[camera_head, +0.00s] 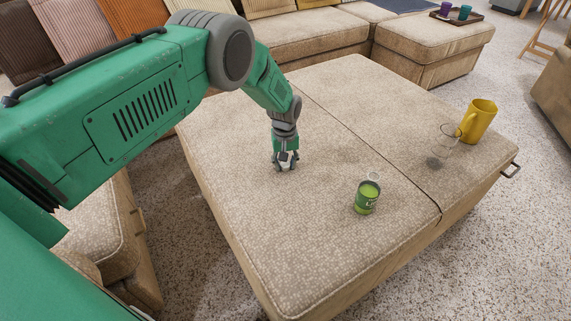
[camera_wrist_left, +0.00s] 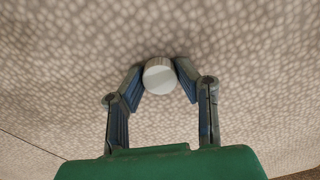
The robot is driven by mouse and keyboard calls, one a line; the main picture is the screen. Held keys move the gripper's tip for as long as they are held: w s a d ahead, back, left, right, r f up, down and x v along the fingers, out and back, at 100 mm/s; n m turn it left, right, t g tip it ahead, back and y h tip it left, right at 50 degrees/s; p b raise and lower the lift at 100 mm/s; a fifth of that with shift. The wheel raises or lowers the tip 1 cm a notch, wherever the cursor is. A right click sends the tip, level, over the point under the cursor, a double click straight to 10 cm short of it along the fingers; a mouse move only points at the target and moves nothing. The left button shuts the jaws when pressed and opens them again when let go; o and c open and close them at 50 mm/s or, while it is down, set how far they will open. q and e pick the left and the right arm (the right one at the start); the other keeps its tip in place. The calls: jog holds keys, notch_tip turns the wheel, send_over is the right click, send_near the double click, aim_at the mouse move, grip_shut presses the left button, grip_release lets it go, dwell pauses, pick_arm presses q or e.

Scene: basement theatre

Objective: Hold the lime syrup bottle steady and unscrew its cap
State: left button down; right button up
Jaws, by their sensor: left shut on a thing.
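The lime syrup bottle (camera_head: 366,197) stands upright on the beige padded ottoman, clear at the neck and green lower down, with a label partly readable. I see no cap on its top. My left gripper (camera_head: 285,160) is low over the ottoman, left of the bottle and apart from it. In the left wrist view, my left gripper (camera_wrist_left: 159,83) is shut on a round white cap (camera_wrist_left: 160,75), held between its fingertips. Whether the cap touches the cushion I cannot tell. My right gripper is not in view.
The ottoman (camera_head: 250,220) has much bare surface around the bottle. A yellow pitcher (camera_head: 478,121) and a clear glass (camera_head: 447,135) stand at its right side. A tray (camera_head: 456,18) with purple and teal cups sits on a farther seat. A metal handle (camera_head: 511,171) sticks out at the right edge.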

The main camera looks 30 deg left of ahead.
pick_arm(q)
jog(key=shift+s+a+f, duration=0.1)
jog(key=shift+s+f, duration=0.2)
jog(key=shift+f, duration=0.2)
jog(key=c, duration=1.4)
grip_release()
jog(key=shift+o, duration=1)
jog(key=shift+w+f, duration=0.1)
jog(key=shift+f, duration=0.2)
jog(key=shift+a, duration=0.1)
